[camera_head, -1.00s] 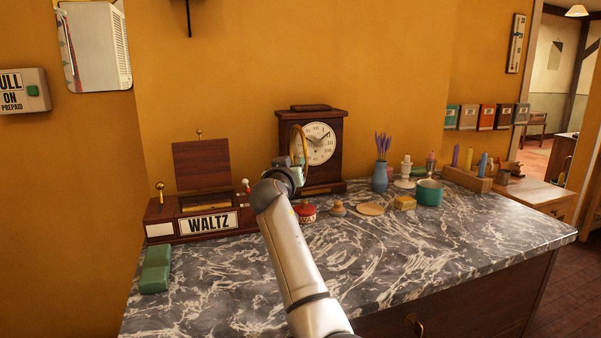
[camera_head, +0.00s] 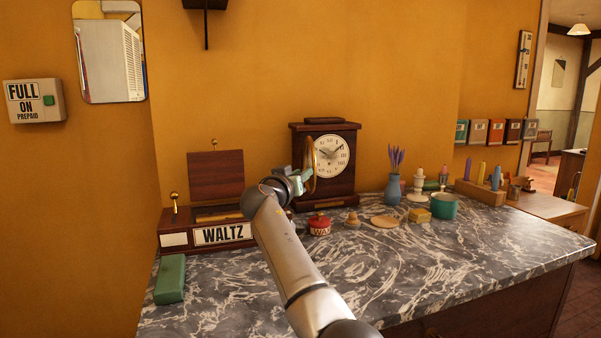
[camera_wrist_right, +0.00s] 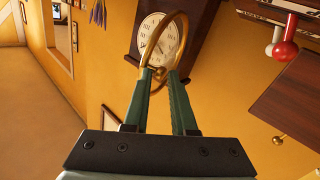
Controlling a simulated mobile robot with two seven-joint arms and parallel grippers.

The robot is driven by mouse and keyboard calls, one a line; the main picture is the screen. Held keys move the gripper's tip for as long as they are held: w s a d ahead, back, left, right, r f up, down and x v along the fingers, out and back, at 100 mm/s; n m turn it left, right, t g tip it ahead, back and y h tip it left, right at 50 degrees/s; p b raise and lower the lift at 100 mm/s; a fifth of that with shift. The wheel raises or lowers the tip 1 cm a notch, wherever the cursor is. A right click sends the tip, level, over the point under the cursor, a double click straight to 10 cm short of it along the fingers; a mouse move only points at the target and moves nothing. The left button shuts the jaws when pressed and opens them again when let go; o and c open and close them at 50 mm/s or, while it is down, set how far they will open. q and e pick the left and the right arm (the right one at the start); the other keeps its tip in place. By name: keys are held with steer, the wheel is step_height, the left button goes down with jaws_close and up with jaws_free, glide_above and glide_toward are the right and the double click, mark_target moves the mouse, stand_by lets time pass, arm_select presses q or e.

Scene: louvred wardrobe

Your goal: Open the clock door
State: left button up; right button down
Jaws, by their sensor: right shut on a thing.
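The clock (camera_head: 324,192) is a dark wooden mantel clock with a white round dial (camera_head: 331,156), standing at the back of the marble counter. Its door is a round brass ring (camera_head: 311,165), swung out from the dial and seen nearly edge-on at the dial's left. My right gripper (camera_head: 304,180) is in front of the clock's left side, shut on the ring. In the right wrist view, the green fingertips (camera_wrist_right: 160,74) pinch the rim of the brass ring (camera_wrist_right: 183,40), with the dial visible behind it. My left gripper is not in view.
A WALTZ box (camera_head: 222,235) with a raised lid stands left of my arm. A red wax tin (camera_head: 320,225), a blue vase (camera_head: 394,188) and a green pot (camera_head: 443,206) stand right of it. The marble counter's front right (camera_head: 450,260) is clear.

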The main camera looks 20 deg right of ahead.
steer(key=c, duration=1.2)
jaws_free()
steer(key=shift+w+d+r+t, duration=0.15)
steer(key=shift+r+t, duration=0.05)
steer(key=shift+r, duration=0.2)
steer(key=shift+w+d+r+t, duration=0.1)
steer(key=shift+r+t, duration=0.1)
steer(key=shift+r, duration=0.2)
steer(key=o, duration=0.4)
steer(key=shift+w+d+f, duration=0.15)
steer(key=shift+w+f, duration=0.3)
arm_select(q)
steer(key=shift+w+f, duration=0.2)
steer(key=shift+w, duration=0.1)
arm_select(e)
steer(key=shift+a+f, duration=0.3)
steer(key=shift+f, duration=0.55)
arm_select(q)
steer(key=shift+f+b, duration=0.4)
steer(key=shift+b, duration=0.25)
arm_select(e)
steer(key=v, duration=0.4)
steer(key=r+v, duration=0.1)
steer(key=v, duration=0.3)
steer(key=r+v, duration=0.1)
steer(key=v, duration=0.3)
steer(key=shift+s, duration=0.15)
steer(key=shift+r, duration=0.1)
